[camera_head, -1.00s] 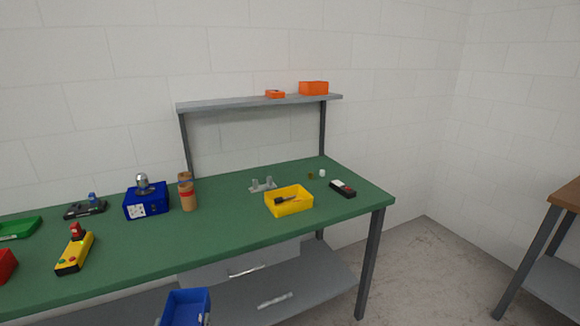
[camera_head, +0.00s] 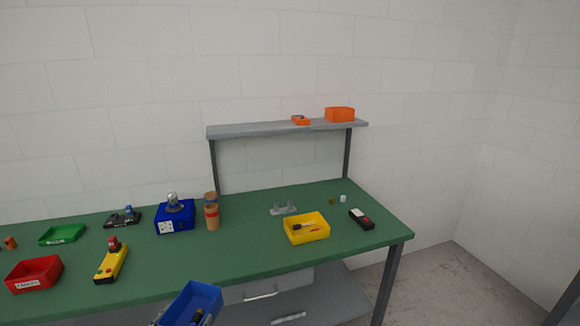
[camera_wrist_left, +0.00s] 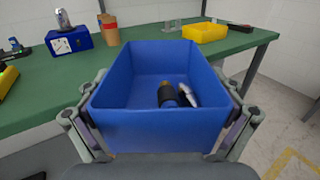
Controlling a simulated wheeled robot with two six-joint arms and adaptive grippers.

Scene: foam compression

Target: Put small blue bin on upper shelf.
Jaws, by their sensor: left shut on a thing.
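The small blue bin (camera_head: 194,298) is at the bottom of the head view, in front of the green bench's front edge. It fills the middle of the left wrist view (camera_wrist_left: 158,132), open side up, with a dark cylindrical piece and a pale piece inside. My left gripper (camera_wrist_left: 162,115) is shut on the bin, a finger along each side; in the head view it is mostly hidden. The upper shelf (camera_head: 260,130) is a grey board on two posts at the bench's back, higher than the bin. My right gripper is not in view.
On the shelf's right half stand a small orange tray (camera_head: 300,120) and a larger orange bin (camera_head: 340,114); its left half is bare. The green bench (camera_head: 265,217) holds a yellow bin (camera_head: 307,231), a blue box (camera_head: 174,220), brown cylinders (camera_head: 211,215) and a red bin (camera_head: 34,273).

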